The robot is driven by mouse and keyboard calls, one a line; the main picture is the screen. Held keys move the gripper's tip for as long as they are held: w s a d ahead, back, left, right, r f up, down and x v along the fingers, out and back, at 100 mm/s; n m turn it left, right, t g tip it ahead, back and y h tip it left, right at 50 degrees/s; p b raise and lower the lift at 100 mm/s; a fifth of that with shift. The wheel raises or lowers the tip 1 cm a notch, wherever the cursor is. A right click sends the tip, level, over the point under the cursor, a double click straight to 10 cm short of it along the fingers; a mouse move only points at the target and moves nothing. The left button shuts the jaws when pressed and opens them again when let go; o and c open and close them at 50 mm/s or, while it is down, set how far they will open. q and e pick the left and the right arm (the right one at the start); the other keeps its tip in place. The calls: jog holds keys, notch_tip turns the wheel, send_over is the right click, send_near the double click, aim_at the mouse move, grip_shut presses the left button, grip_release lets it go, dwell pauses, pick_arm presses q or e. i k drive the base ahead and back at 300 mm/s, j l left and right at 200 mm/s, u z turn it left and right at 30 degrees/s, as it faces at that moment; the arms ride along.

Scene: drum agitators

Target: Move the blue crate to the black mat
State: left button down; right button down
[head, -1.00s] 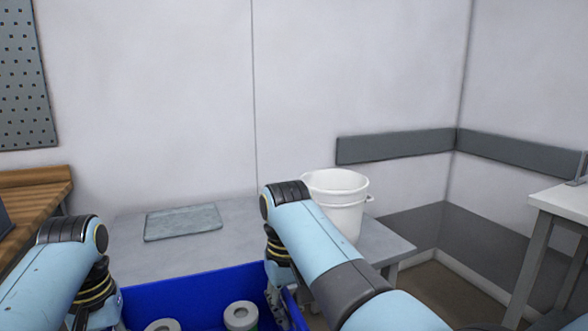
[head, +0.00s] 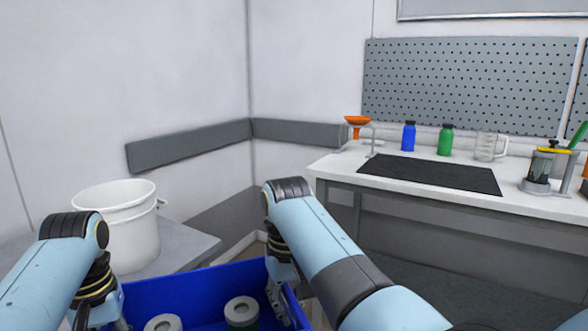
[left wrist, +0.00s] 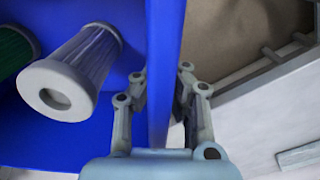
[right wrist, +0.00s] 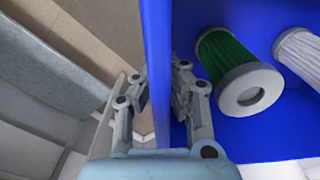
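The blue crate (head: 205,290) is held in front of me at the bottom of the head view, with two grey-capped cylinders inside. One is white-bodied (left wrist: 85,65) and one is green-bodied (right wrist: 228,62). My left gripper (left wrist: 158,80) is shut on the crate's wall, one finger on each side. My right gripper (right wrist: 160,80) is shut on the opposite wall (right wrist: 157,30) in the same way; in the head view it is at the crate's right end (head: 283,290). The black mat (head: 430,174) lies flat on the white bench, ahead and to the right, apart from the crate.
The white bench (head: 330,167) also carries an orange funnel on a stand (head: 357,125), a blue bottle (head: 408,136), a green bottle (head: 446,140), a clear jug (head: 489,146) and a small agitator device (head: 545,168). A white bucket (head: 125,225) stands on a grey table at left.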

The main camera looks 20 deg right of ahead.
aim_at(428, 170)
jog(key=i+z, duration=0.1)
jog(key=z, duration=1.35)
